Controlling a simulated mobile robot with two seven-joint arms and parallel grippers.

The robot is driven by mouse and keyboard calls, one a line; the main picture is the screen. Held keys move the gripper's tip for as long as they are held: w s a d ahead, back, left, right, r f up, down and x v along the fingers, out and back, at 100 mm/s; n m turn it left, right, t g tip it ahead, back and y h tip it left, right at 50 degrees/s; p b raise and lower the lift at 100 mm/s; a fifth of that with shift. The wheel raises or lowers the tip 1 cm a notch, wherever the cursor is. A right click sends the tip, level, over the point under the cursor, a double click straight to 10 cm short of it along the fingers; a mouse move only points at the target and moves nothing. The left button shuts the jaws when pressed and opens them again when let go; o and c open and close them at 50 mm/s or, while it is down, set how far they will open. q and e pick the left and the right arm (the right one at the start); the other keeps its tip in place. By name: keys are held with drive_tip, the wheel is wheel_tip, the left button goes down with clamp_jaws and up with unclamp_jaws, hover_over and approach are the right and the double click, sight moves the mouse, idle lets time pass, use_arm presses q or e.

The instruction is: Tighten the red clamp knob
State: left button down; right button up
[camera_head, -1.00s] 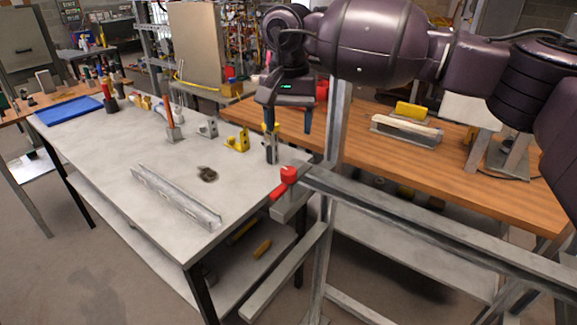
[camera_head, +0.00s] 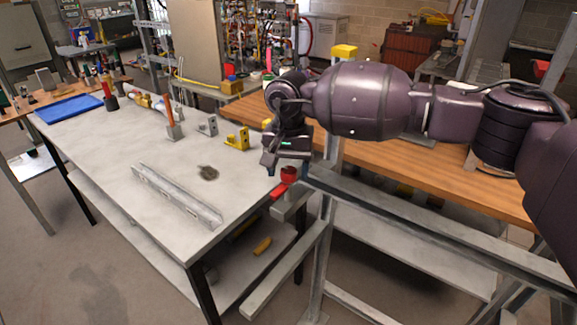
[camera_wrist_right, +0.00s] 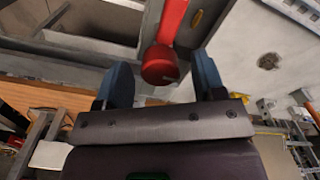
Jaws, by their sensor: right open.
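The red clamp knob (camera_head: 288,175) sits on the clamp at the near end of the grey metal frame, beside the corner of the grey table. In the right wrist view the knob's round end (camera_wrist_right: 160,66) and its red bar (camera_wrist_right: 174,20) show. My right gripper (camera_head: 287,168) is open, pointing down just over the knob. In the right wrist view its two dark blue fingers stand on either side of the knob, with gaps visible between them and it. In the head view the gripper partly hides the top of the knob. My left gripper is not in view.
A metal angle bar (camera_head: 175,195) lies on the grey table (camera_head: 110,140), near a dark patch (camera_head: 208,173). A yellow bracket (camera_head: 237,139) stands by the table's back edge. The grey frame rail (camera_head: 430,227) runs to the right, in front of a wooden bench (camera_head: 440,167).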

drive_tip(key=shift+c, duration=0.4)
drive_tip(key=c, duration=0.8)
drive_tip(key=shift+c, duration=0.2)
